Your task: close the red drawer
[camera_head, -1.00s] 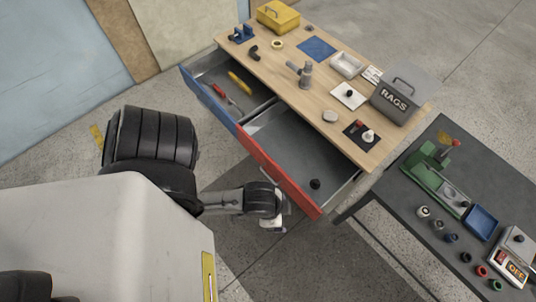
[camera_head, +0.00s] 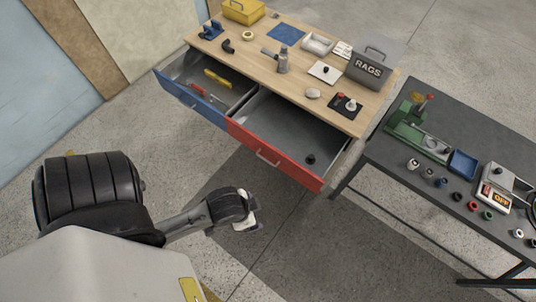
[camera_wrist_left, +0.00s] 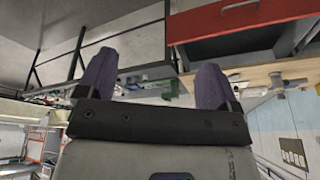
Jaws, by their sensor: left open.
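The red drawer (camera_head: 292,169) stands pulled out from the wooden-topped workbench, with a pale bar handle (camera_head: 267,158) on its front. A small black round item (camera_head: 310,160) lies inside it. My left gripper (camera_head: 244,224) is in front of and below the drawer in the head view, apart from it, with the fingers hard to make out there. In the left wrist view, the gripper (camera_wrist_left: 155,78) shows two dark fingers spread wide with nothing held between them. The red drawer front (camera_wrist_left: 245,20) shows beyond them at upper right. My right gripper is not seen.
A blue drawer (camera_head: 192,101) beside the red one is also open, with a yellow and a red tool inside. A dark table (camera_head: 450,120) with a green device stands to the right. The floor in front of the drawers is clear.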

